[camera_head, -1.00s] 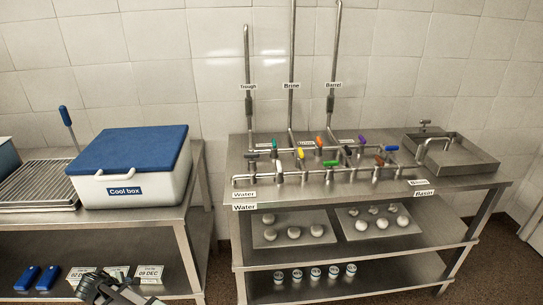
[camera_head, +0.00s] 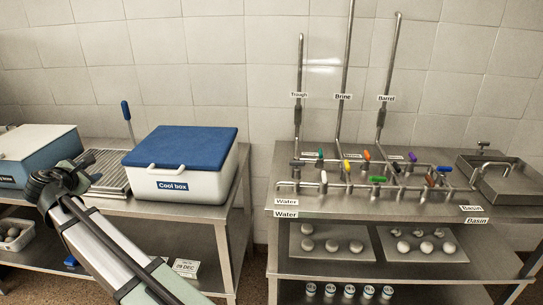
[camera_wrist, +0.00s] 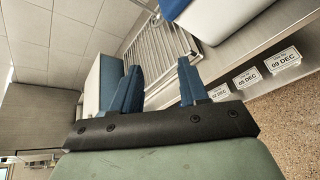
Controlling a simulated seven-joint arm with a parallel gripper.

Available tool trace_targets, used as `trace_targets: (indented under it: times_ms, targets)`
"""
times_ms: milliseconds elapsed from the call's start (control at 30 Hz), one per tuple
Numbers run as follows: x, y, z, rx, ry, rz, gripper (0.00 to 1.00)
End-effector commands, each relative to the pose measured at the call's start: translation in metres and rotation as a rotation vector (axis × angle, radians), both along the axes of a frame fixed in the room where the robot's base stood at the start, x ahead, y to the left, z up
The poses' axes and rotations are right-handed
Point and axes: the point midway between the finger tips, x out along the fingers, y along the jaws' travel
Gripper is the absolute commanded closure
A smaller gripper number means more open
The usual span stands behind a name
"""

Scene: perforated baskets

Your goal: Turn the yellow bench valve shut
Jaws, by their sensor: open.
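The steel bench on the right carries pipework with several small coloured valve handles. The yellow valve (camera_head: 346,166) is a tiny handle among them, left of the orange one (camera_head: 366,155); its exact angle is too small to tell. My gripper (camera_head: 50,188) is at the left in the head view, in front of the left bench and far from the valves. In the wrist view my gripper (camera_wrist: 160,88) shows two blue fingers spread apart with nothing between them. The valve is not in the wrist view.
A blue-lidded cool box (camera_head: 185,185) stands on the left bench between my gripper and the valve bench. A wire rack (camera_wrist: 155,55) lies beyond my fingers. A gap separates the benches. Tall pipes (camera_head: 299,110) rise behind the valves; a basin (camera_head: 500,185) is at the right.

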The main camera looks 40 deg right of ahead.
Motion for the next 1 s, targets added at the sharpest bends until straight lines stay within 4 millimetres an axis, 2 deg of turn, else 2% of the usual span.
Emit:
trace_targets:
  times_ms: [33, 200, 267, 300, 367, 567, 667, 833, 1000]
  targets:
    - [0.003, 0.001, 0.017, -0.013, -0.013, 0.003, 0.56]
    - [0.008, -0.011, 0.063, -0.047, -0.044, -0.009, 0.56]
    - [0.011, -0.023, 0.079, -0.044, -0.053, -0.030, 0.56]
    - [0.014, -0.035, 0.088, -0.035, -0.058, -0.052, 0.56]
    - [0.016, -0.054, 0.093, -0.012, -0.060, -0.088, 0.56]
    - [0.023, -0.122, 0.092, 0.098, -0.059, -0.224, 0.56]
    - [0.024, -0.164, 0.086, 0.171, -0.058, -0.312, 0.56]
    - [0.021, -0.243, 0.072, 0.313, -0.063, -0.484, 0.56]
    - [0.009, -0.321, 0.060, 0.451, -0.077, -0.661, 0.56]
